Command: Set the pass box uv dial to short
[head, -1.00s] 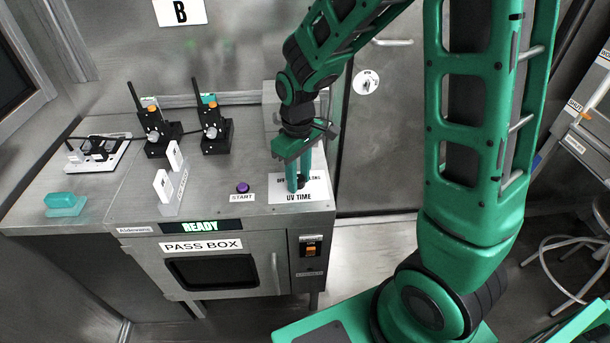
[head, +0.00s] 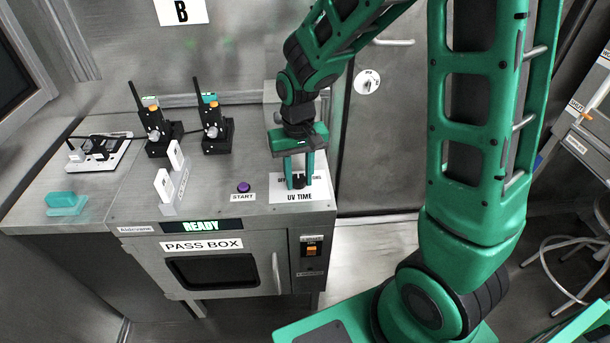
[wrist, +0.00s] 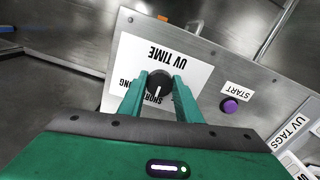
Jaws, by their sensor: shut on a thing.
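The UV dial is a round black knob (wrist: 160,82) with a white pointer line. It stands on a white UV TIME plate (head: 316,188) on the pass box top (head: 215,215). In the wrist view the pointer line faces the partly hidden SHORT label (wrist: 153,98); the LONG label shows left of it. My gripper (wrist: 160,85) points down with its two green fingers on either side of the knob, shut on it. In the head view my gripper (head: 298,182) stands over the plate, and its fingers cover part of the lettering.
A purple START button (head: 243,187) sits left of the plate. White UV tags (head: 170,183) stand further left, with two black handheld devices (head: 216,130) behind. The box front has a READY display (head: 200,227) and an orange switch (head: 311,251).

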